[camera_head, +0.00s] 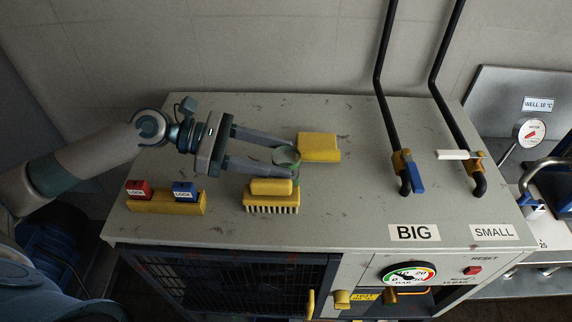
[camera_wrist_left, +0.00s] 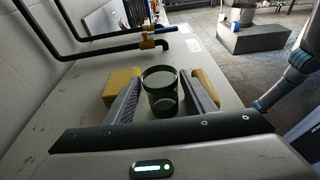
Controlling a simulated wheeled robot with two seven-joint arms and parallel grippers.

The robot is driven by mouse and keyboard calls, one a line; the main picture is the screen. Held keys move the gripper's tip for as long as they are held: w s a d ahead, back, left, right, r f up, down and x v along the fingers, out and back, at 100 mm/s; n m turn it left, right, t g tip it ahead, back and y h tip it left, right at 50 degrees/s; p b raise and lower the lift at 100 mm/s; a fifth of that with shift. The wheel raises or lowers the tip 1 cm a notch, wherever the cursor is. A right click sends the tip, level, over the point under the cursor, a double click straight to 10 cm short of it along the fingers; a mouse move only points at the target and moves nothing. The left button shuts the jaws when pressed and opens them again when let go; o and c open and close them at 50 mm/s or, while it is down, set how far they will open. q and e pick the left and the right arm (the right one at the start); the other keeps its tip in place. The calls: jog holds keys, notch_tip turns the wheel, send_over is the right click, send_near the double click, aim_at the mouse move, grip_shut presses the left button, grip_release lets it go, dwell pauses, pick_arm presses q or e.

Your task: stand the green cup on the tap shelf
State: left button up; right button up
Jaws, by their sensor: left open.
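The green cup (camera_head: 287,156) is on top of the grey cabinet, between a yellow block and a yellow brush. My left gripper (camera_head: 291,160) reaches in from the left, open, with one finger on each side of the cup. In the left wrist view the cup (camera_wrist_left: 160,92) looks upright and sits between the open fingers (camera_wrist_left: 160,100); I cannot tell whether either finger touches it. A steel tap (camera_head: 545,165) shows at the right edge of the head view. The shelf under it is only partly in view. My right gripper is not in view.
The yellow block (camera_head: 319,147) and brush (camera_head: 270,193) are close to the fingers. Red and blue locks (camera_head: 160,191) are on a yellow bar at front left. Two black pipes with a blue handle (camera_head: 415,177) and white handle (camera_head: 455,155) rise at right. The cabinet top (camera_head: 350,205) is clear at front centre.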

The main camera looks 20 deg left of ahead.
pick_arm(q)
jog(key=shift+p+x, duration=0.3)
jog(key=shift+x, duration=0.85)
jog(key=shift+c, duration=0.6)
jog(key=c, duration=0.8)
jog(key=shift+r, duration=0.1)
